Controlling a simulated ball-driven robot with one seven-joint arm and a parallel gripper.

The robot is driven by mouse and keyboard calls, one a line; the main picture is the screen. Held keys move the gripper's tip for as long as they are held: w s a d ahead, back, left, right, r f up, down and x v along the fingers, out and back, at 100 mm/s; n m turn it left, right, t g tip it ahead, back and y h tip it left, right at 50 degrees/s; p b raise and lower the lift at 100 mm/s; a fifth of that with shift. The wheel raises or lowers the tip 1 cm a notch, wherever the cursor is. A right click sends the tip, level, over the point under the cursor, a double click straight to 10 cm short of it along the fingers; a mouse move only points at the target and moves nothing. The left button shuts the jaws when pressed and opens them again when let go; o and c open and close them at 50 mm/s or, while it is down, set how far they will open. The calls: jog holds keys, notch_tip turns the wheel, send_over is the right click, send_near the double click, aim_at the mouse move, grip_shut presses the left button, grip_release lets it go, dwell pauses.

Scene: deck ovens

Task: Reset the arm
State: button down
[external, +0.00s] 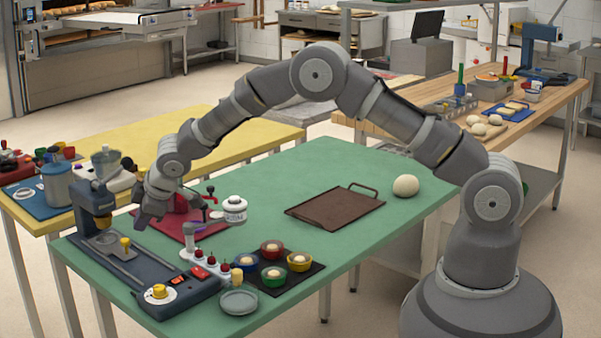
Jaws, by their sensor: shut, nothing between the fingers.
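My arm arches from its base at the lower right over the green table (300,172). My gripper (146,218) hangs at the arm's far end, pointing down over the table's left part. It is shut and empty, beside the dark blue machine (130,266) and near the left edge of the red mat (205,232). The fingertips are small and dark here, and I cannot tell whether they touch anything.
A white-topped jar (235,208) stands right of the gripper. Several coloured bowls sit on a black mat (302,283), with a grey dish (239,302) beside them. A brown tray (335,208) and a dough ball (405,186) lie farther right. The table's back middle is clear.

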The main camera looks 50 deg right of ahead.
dwell(0.4)
jog(key=s+d+r+m+t+b, duration=0.15)
jog(key=d+r, duration=0.45)
jog(key=r, duration=0.6)
jog(key=w+d+r+m+t, duration=0.1)
jog(key=d+r+m, duration=0.3)
jog(key=r, duration=0.7)
jog(key=s+d+r+m+t+b, duration=0.1)
jog(key=d+r+t, duration=0.1)
jog(key=d+r, duration=0.75)
jog(key=s+d+r+m+t, duration=0.1)
jog(key=s+d+r, duration=0.2)
jog(key=s+r, duration=0.4)
jog(key=s+d+r+m+t+h, duration=0.1)
jog(key=s+d+r+m, duration=0.1)
jog(key=s+d+r, duration=0.2)
jog(key=s+d+r+m+t+b, duration=0.1)
jog(key=s+d+r+m+t, duration=0.1)
jog(key=s+r, duration=0.9)
notch_tip(320, 180, up, 4)
jog(key=shift+d+r, duration=0.1)
jog(key=shift+d, duration=0.7)
jog(key=shift+s, duration=0.1)
